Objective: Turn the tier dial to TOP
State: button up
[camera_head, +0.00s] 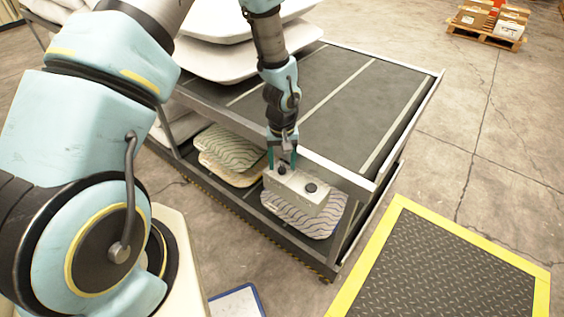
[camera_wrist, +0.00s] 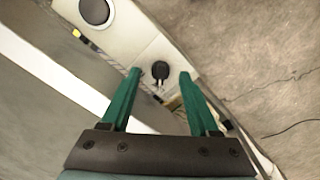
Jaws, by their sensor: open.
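A pale grey control box (camera_head: 298,197) is fixed at the front edge of the cart, and its face also shows in the wrist view (camera_wrist: 130,38). It bears a small dark knob with a pointer-like end (camera_wrist: 160,70) and a larger round black knob (camera_wrist: 94,11); the larger one shows in the head view (camera_head: 311,188). I cannot read any label, so which is the tier dial is not clear. My gripper (camera_head: 282,168) is open, pointing down at the box. In the wrist view, its green fingers (camera_wrist: 160,76) stand either side of the small knob, with gaps showing.
The two-deck cart (camera_head: 342,176) has a dark striped top deck. White pillows (camera_head: 240,60) lie on its far left, and patterned pillows (camera_head: 228,150) lie on the lower deck. A yellow-edged floor plate (camera_head: 440,265) is at right. A loaded pallet (camera_head: 487,33) stands far off.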

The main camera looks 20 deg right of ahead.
jog(key=shift+f, duration=0.45)
grip_shut()
dwell(0.3)
